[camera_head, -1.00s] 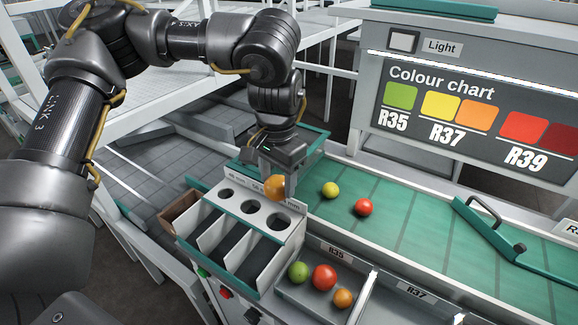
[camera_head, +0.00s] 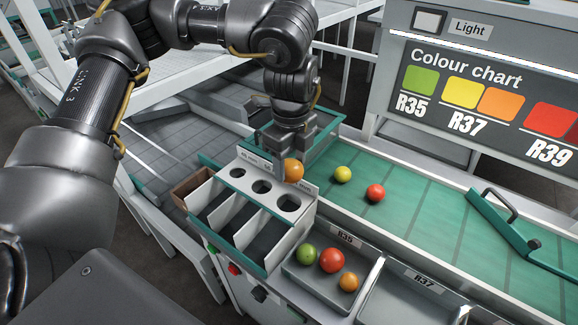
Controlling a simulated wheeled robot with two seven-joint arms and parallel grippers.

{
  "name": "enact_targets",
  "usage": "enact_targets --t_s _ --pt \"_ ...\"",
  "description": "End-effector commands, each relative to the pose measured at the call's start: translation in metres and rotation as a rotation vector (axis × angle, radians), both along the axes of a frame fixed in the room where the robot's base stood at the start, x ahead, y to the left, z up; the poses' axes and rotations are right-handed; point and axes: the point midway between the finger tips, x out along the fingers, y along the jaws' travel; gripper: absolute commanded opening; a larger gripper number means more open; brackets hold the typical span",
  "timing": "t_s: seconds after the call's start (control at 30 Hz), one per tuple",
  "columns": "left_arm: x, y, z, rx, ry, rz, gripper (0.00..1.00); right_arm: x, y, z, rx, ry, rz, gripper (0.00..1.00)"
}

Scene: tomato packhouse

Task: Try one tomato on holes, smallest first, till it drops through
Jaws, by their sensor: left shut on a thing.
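My left gripper (camera_head: 292,164) is shut on an orange tomato (camera_head: 293,171) and holds it behind and above the white hole board (camera_head: 214,172). The board has three round holes growing in size from left to right: the small hole (camera_head: 237,173), the middle hole (camera_head: 261,187) and the large hole (camera_head: 289,203). The tomato is near the back edge of the board, above the gap between the middle and large holes. All three holes are uncovered. Open dark bins slope down in front of them. My right gripper is not in view.
A yellow tomato (camera_head: 342,174) and a red tomato (camera_head: 375,193) lie on the green belt (camera_head: 430,225). Green, red and orange tomatoes sit in the R35 tray (camera_head: 318,281). A green stop bar (camera_head: 515,238) crosses the belt at right. A brown box (camera_head: 191,187) stands left of the board.

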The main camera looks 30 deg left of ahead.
Motion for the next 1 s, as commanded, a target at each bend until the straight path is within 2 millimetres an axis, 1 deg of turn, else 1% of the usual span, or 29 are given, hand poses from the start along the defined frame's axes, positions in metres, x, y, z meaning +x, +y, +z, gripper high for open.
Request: enact_targets --t_s 0.1,0.3,0.4,0.5,0.6,0.7,0.8,1.0 --pt "0.000 0.001 -0.004 0.003 0.001 -0.256 0.42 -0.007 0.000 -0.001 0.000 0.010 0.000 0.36" --pt "0.001 0.003 -0.011 0.012 0.000 -0.686 0.42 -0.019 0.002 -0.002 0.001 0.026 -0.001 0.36" --pt "0.001 0.003 -0.013 0.017 0.000 -0.874 0.42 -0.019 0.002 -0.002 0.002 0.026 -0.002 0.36" --pt "0.001 0.004 -0.015 0.021 0.000 -1.027 0.42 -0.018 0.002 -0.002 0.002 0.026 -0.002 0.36" --pt "0.001 0.004 -0.017 0.025 0.000 -1.138 0.42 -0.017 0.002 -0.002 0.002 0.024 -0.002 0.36" --pt "0.001 0.004 -0.018 0.027 0.000 -1.209 0.42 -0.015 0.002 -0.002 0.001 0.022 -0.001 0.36" --pt "0.001 0.004 -0.018 0.028 -0.001 -1.243 0.42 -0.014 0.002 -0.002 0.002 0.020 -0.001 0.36" --pt "0.001 0.004 -0.019 0.029 -0.001 -1.252 0.42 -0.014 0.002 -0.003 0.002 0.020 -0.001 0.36"
